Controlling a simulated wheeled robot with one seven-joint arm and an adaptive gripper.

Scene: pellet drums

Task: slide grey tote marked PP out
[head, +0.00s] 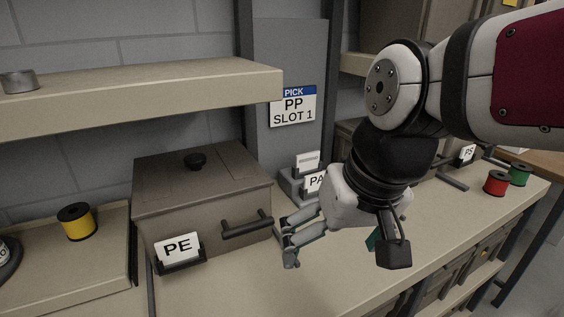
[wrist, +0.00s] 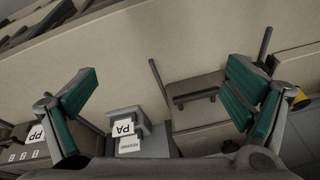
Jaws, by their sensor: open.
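No tote with a readable PP card shows; my arm covers part of the shelf right of the PA bin. My gripper (head: 340,252) is open and empty above the bench front, right of the handle of the PE box (head: 200,205). In the wrist view its green-padded fingers (wrist: 165,103) stand wide apart, with the PA bin (wrist: 125,115) and the PE box's handle (wrist: 195,97) seen between them. A white card (wrist: 36,133) at the left is partly hidden and unreadable.
The grey PA bin (head: 290,186) stands behind my gripper. A yellow spool (head: 77,222) sits at the left; red (head: 495,183) and green (head: 519,174) spools sit at the right near a PS card (head: 467,153). An upper shelf (head: 140,95) overhangs the left side.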

